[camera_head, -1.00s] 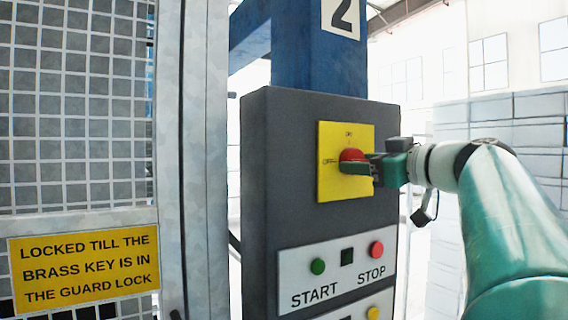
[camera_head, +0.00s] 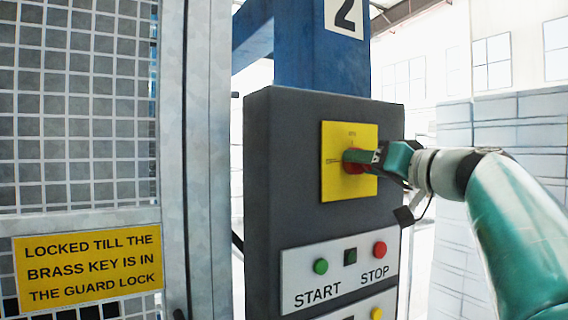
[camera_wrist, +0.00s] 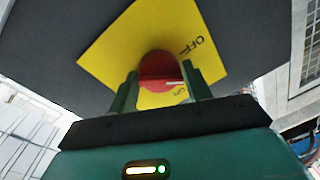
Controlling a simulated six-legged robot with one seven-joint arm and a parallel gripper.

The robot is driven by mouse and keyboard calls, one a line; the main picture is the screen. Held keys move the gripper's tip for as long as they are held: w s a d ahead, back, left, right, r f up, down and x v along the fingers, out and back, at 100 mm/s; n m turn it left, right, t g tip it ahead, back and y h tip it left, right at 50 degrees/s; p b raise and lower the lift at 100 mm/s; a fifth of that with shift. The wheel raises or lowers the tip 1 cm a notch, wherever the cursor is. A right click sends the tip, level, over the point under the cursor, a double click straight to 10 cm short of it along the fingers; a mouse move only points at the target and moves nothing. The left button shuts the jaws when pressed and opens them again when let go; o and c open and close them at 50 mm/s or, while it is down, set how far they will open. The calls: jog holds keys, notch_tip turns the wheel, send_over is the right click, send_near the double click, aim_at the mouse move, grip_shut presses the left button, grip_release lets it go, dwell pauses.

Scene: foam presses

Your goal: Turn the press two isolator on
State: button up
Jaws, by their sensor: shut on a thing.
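The press two isolator is a red rotary knob (camera_head: 353,168) on a yellow plate (camera_head: 335,188), set in the upper part of a dark grey control box. My gripper (camera_head: 360,157) reaches it from the right and partly covers it in the head view. In the wrist view, my gripper (camera_wrist: 162,84) has one finger on each side of the red knob (camera_wrist: 157,66) and is shut on it.
Below are a green START button (camera_head: 320,266) and a red STOP button (camera_head: 379,250) on a white panel. A blue column (camera_head: 310,50) marked 2 rises behind the box. A mesh guard (camera_head: 80,120) with a yellow sign (camera_head: 88,268) stands at left.

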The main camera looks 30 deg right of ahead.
jog(key=m, duration=0.6)
jog(key=shift+f+t+h, duration=0.15)
jog(key=shift+t+h, duration=0.15)
jog(key=m+h, duration=0.1)
jog(key=m, duration=0.4)
jog(key=shift+f+m, duration=0.1)
jog(key=shift+m, duration=0.3)
jog(key=o, duration=0.9)
jog(key=shift+a, duration=0.1)
jog(key=shift+s, duration=0.15)
jog(key=s, duration=0.9)
jog(key=s+f, duration=0.1)
jog(key=s, duration=0.3)
jog(key=shift+s, duration=0.25)
